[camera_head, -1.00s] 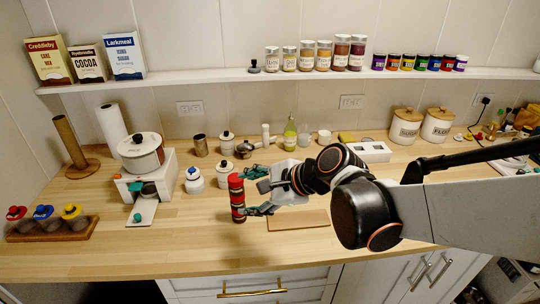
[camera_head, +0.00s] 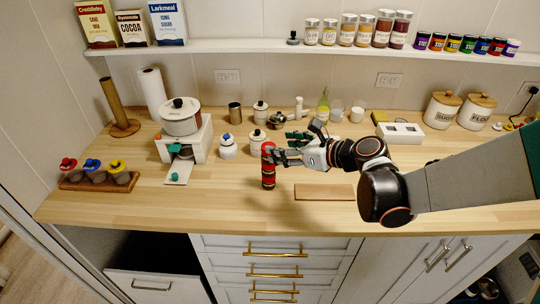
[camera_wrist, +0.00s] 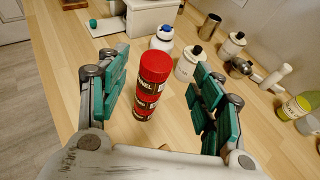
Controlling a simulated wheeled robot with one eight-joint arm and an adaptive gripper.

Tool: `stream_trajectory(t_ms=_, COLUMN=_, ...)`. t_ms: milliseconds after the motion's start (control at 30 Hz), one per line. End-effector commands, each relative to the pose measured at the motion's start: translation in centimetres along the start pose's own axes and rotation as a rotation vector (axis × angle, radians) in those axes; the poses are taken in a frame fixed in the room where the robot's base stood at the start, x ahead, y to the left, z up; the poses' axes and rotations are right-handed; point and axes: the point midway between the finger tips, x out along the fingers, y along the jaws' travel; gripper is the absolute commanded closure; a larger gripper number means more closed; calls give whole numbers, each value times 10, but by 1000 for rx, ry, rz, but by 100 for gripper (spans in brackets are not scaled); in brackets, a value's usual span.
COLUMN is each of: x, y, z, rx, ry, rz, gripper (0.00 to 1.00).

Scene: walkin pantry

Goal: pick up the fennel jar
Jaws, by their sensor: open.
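A red, black-banded column (camera_head: 268,166) stands upright on the wooden counter. It looks like a stack of short red jars, and label letters ending in "NEL" partly show in the wrist view (camera_wrist: 148,92). My gripper (camera_head: 284,152) is just right of its upper part in the head view. In the wrist view my gripper (camera_wrist: 158,72) is open, with one green-padded finger on each side of the column. Gaps show on both sides there, and nothing is held. Which jar in the column is the fennel is unclear.
A white bottle with blue cap (camera_head: 228,147) and a white jar (camera_head: 257,139) stand behind the column. A white appliance with a pot (camera_head: 182,118) is to the left. A wooden board (camera_head: 325,192) lies to the right. The counter's front strip is clear.

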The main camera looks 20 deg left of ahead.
Motion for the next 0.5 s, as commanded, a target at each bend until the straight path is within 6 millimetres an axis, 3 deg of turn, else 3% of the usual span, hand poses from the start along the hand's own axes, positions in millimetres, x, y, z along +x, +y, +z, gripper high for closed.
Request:
stream_trajectory(t_ms=300, x=20, y=1, z=-2, rx=-2, ry=0, rz=0, gripper=40)
stream_trajectory(t_ms=500, x=47, y=4, z=-11, rx=-2, ry=0, rz=1, gripper=40)
